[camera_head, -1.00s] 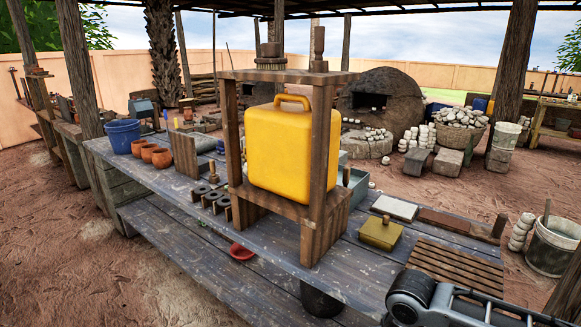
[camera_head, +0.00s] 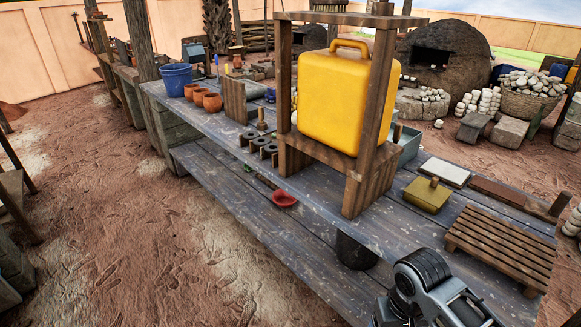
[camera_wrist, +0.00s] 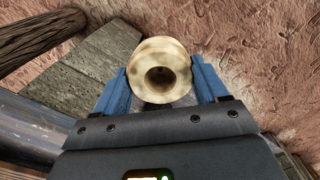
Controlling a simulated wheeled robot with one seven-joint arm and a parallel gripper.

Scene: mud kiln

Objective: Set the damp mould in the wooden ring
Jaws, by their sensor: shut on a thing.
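In the wrist view, my gripper (camera_wrist: 160,72) has its two blue fingers closed on the sides of a pale cream round piece (camera_wrist: 158,49), which looks like the damp mould. A dark round hole shows in the middle of its face. Brown ground and grey planks lie beyond it. In the head view only part of my arm shows at the bottom right; the gripper and mould are out of sight there. Several dark ring-like pieces (camera_head: 257,143) lie on the bench left of the yellow jerrycan. I cannot tell whether one is the wooden ring.
The yellow jerrycan (camera_head: 345,98) stands in a wooden frame (camera_head: 372,165) on the long bench (camera_head: 310,195). A slatted rack (camera_head: 500,247) and an ochre lidded box (camera_head: 427,195) lie to the right. Open ground lies left.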

